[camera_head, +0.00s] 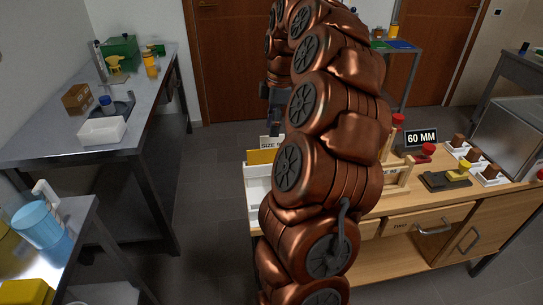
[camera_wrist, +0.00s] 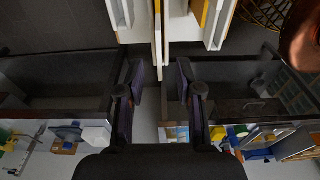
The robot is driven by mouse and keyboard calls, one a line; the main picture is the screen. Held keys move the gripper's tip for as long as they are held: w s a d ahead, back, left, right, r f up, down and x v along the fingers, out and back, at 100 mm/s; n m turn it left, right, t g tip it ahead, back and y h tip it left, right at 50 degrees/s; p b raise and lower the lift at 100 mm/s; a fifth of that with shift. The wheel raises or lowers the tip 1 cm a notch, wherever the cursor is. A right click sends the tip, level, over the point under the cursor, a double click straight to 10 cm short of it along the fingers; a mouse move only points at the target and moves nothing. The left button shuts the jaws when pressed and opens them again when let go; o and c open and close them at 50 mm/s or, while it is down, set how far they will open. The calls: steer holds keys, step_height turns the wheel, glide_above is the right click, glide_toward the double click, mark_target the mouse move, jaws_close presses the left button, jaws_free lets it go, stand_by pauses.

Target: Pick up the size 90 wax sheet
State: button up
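A white rack (camera_head: 256,185) stands at the left end of the wooden bench, partly hidden behind my arm. A yellow sheet (camera_head: 261,157) shows in it under a card (camera_head: 268,142) reading "SIZE"; the number is hidden. In the wrist view, white rack panels (camera_wrist: 220,22) and thin yellow edges (camera_wrist: 205,12) show at the top. I cannot tell which is the size 90 wax sheet. My gripper (camera_wrist: 160,78) is open and empty, its dark fingers apart below the panels. In the head view my gripper (camera_head: 274,125) hangs above and behind the rack.
A "60 MM" sign (camera_head: 421,138), red-topped items and dark stands are on the wooden bench (camera_head: 400,211) to the right. A blue jug (camera_head: 38,225) stands front left. Floor between is clear.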

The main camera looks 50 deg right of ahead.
mark_target(269, 146)
steer(key=shift+w+a+f+p, duration=0.15)
steer(key=shift+f+p, duration=0.55)
steer(key=shift+f, duration=1.5)
jaws_close()
